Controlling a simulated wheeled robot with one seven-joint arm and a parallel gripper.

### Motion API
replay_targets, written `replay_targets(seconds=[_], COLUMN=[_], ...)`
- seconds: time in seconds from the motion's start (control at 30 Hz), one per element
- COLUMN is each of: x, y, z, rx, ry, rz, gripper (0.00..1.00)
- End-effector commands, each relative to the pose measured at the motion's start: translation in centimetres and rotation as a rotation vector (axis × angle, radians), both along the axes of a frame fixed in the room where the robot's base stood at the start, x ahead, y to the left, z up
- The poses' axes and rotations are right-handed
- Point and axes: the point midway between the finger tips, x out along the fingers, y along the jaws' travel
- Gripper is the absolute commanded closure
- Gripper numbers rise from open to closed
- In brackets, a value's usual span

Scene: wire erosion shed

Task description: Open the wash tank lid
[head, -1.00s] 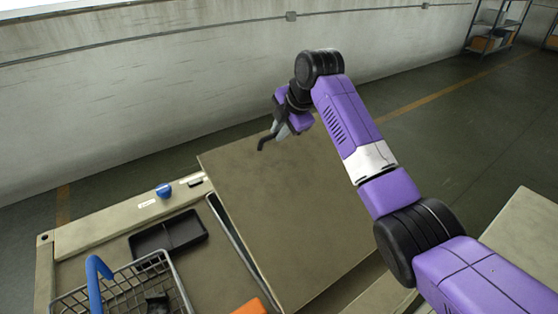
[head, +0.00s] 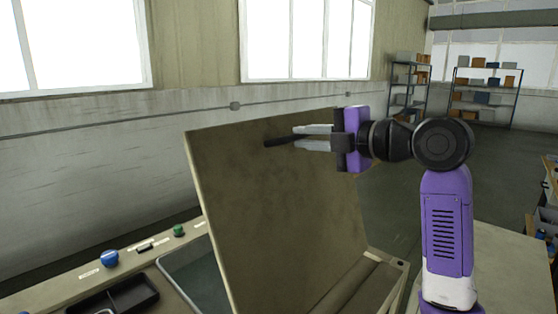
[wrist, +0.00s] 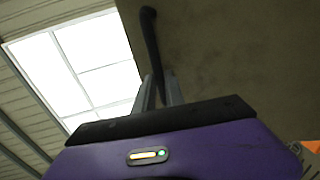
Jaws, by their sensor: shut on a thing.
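The wash tank lid (head: 270,215) is a large drab beige panel, standing steeply raised and hinged low at its right side. Its dark bar handle (head: 279,142) sticks out near the top; it also shows in the wrist view (wrist: 150,38). My gripper (head: 306,138) reaches in from the right at the lid's upper part, with its two pale fingers shut on the handle. In the wrist view the fingers (wrist: 160,93) close about the handle's lower end. The wash tank (head: 192,272) shows a strip of its opening left of the lid; most of its inside is hidden.
A wall with windows is behind. Shelves (head: 485,95) stand far right, with open floor before them.

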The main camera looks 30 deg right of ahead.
Motion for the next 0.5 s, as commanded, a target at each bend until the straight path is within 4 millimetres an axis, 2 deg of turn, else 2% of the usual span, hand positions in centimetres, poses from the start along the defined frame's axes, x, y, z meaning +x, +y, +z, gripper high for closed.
replay_targets(seconds=[0.03,0.2,0.5], x=[-1.0,-3.6,-5.5], y=[-0.5,-1.3,-1.8], z=[-0.6,-0.2,0.3], rx=[0.007,0.030,0.046], ry=[-0.025,-0.089,-0.139], rz=[-0.004,-0.003,0.000], gripper=[1.00,1.00,1.00])
